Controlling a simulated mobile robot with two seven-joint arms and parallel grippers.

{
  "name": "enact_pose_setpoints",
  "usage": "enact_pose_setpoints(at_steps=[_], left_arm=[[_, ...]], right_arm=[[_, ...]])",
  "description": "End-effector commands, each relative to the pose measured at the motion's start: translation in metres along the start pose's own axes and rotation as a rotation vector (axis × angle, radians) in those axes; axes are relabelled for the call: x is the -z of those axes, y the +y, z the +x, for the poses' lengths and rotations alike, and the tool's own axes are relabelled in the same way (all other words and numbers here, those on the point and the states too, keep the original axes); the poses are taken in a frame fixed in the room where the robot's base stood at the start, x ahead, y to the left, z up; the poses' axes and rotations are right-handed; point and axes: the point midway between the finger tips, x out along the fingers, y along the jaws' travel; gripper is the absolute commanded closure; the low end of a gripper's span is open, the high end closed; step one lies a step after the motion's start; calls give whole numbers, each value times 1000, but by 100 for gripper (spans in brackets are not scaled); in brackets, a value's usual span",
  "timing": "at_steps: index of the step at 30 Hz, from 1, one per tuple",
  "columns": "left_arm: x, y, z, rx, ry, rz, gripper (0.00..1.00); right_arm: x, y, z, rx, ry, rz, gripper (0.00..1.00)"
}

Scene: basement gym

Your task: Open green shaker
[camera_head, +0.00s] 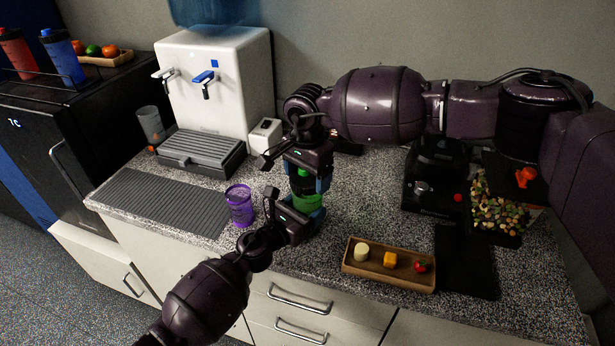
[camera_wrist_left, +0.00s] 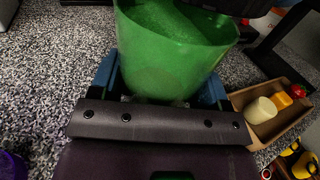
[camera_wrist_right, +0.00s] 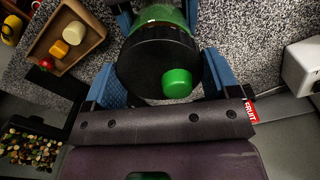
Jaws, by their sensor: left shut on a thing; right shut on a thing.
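The green shaker (camera_head: 307,201) stands upright on the speckled counter. Its translucent green body fills the left wrist view (camera_wrist_left: 172,50). Its black lid (camera_wrist_right: 155,62) with a green cap (camera_wrist_right: 177,83) shows in the right wrist view. My left gripper (camera_head: 309,222) is shut on the shaker's lower body from the front left. My right gripper (camera_head: 308,181) comes from above and is shut on the shaker at its lid, with one blue finger on each side. In the head view my right gripper hides the lid.
A purple cup (camera_head: 239,206) stands close left of my left gripper. A wooden tray (camera_head: 388,279) with small food pieces lies to the right. A white dispenser (camera_head: 217,85) stands behind left, and a black appliance (camera_head: 436,180) behind right. The grey ribbed mat (camera_head: 160,201) is clear.

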Motion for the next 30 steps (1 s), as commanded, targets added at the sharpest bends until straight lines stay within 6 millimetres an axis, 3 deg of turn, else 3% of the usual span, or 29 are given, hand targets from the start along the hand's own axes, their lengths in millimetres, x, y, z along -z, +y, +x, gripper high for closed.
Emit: enact_pose_setpoints(at_steps=[22, 30], left_arm=[[1, 0, 0, 0, 1, -1, 96], [1, 0, 0, 0, 1, -1, 96]], right_arm=[[0, 0, -12, 1, 1, 0, 47], [0, 0, -37, 2, 2, -1, 47]])
